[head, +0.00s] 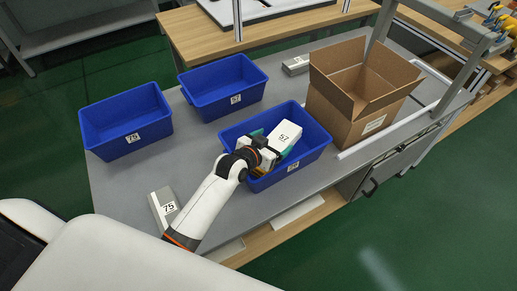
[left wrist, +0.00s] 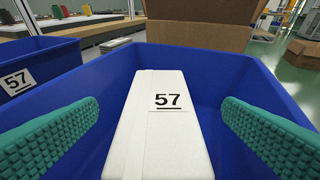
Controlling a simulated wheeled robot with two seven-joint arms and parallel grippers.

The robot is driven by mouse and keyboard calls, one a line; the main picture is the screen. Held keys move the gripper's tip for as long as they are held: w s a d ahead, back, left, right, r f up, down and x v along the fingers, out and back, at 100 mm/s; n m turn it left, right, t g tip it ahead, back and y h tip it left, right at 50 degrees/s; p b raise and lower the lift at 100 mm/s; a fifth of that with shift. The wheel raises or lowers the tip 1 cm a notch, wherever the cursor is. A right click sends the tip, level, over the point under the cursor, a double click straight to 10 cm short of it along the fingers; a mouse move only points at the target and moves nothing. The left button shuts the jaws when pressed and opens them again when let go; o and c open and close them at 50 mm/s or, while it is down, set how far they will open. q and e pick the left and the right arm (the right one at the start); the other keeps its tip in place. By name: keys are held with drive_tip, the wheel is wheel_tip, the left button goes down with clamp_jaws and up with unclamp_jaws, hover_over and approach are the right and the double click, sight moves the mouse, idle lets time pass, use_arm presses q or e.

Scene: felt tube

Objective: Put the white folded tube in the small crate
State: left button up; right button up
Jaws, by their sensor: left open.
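The white folded tube (head: 286,135), marked 57, lies inside the front blue crate (head: 316,131). In the left wrist view the tube (left wrist: 163,85) stretches away from me between blue walls (left wrist: 215,65). My left gripper (head: 270,151) reaches down into this crate and is open. Its green ridged fingers stand on either side of the tube, with a gap on both sides. I cannot tell whether the tube rests flat on the crate's floor. The front crate's label is too small to read surely. My right gripper is not in view.
Two more blue crates stand on the grey table, one marked 75 (head: 125,118) and one marked 57 (head: 222,84). An open cardboard box (head: 350,105) stands to the right. A grey box marked 75 (head: 163,204) lies near the front; another grey box (head: 296,65) lies at the back.

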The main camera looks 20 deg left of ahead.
use_arm(q)
drive_tip(key=v, duration=0.9)
